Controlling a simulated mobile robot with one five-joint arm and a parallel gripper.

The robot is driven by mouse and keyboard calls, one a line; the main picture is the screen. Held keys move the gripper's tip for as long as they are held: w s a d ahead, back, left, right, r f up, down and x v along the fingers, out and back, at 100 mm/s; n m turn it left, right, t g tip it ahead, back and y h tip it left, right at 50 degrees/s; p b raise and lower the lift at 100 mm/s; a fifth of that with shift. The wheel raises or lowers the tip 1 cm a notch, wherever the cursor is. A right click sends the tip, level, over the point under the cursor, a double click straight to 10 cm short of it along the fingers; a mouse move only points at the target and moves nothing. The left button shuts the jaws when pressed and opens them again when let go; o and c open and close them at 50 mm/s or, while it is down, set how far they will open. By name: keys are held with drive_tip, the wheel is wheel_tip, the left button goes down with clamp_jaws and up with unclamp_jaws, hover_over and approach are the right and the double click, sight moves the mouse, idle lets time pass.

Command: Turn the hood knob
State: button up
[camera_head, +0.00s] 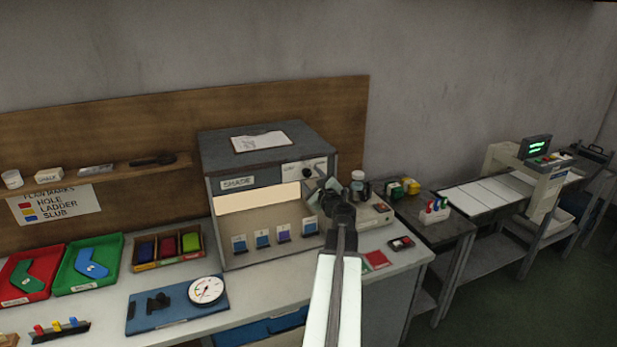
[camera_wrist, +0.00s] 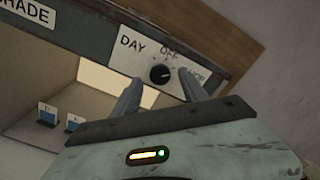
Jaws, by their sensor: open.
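The hood knob (camera_wrist: 160,74) is a small dark round knob on a white plate marked DAY and OFF, with a third label partly hidden by a finger. In the head view the knob (camera_head: 307,172) sits at the upper right of the grey hood (camera_head: 216,185) marked SHADE. My gripper (camera_wrist: 160,88) is open, with one finger to each side of the knob in the wrist view. I cannot tell whether the fingertips touch the plate. In the head view my gripper (camera_head: 322,190) is in front of the hood's right side, just below the knob.
Several blue-marked cards (camera_head: 262,239) stand inside the lit hood. A clipboard (camera_head: 262,141) lies on its top. A jar (camera_head: 357,180) and a scale-like device (camera_head: 372,212) stand to its right. A dial gauge (camera_head: 206,289) on a blue board (camera_head: 160,310) lies at the front left.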

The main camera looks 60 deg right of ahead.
sight(307, 172)
drive_tip(key=x, duration=0.2)
drive_tip(key=shift+w+d, duration=0.1)
drive_tip(key=shift+w, duration=0.15)
clamp_jaws()
drive_tip(key=shift+n, duration=0.3)
drive_tip(key=n, duration=0.4)
drive_tip(key=shift+n, duration=2.7)
